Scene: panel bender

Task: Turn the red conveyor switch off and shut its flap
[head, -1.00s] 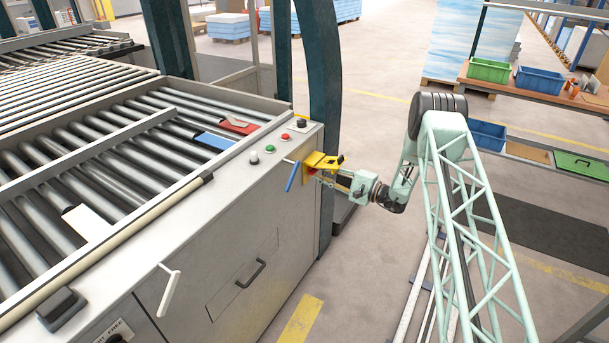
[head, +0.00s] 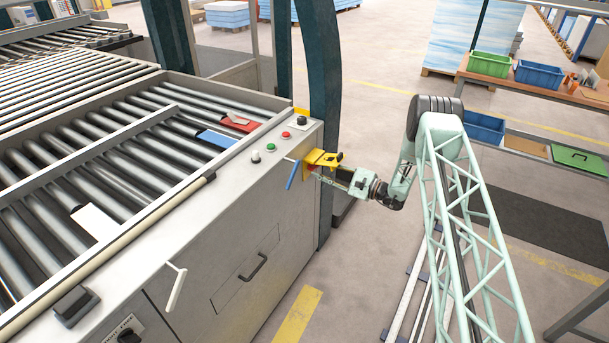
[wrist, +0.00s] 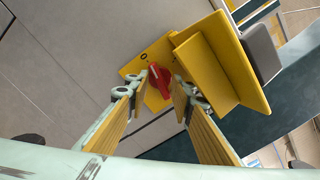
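The red switch (wrist: 160,83) is a small knob on a yellow plate (wrist: 133,75), fixed to the side of the grey machine. In the head view the switch (head: 311,168) is a small red patch, partly hidden. The yellow flap (wrist: 219,62) stands open, to the right of the knob in the wrist view; in the head view the flap (head: 322,157) sticks out above my gripper. My gripper (wrist: 160,90) is open, with one finger on each side of the red knob. I cannot tell whether the fingertips touch it.
A blue lever (head: 293,174) hangs just left of the switch. Push buttons (head: 286,134) sit on the machine's top edge above it. A white handle (head: 176,287) and a dark drawer pull (head: 254,268) project from the front.

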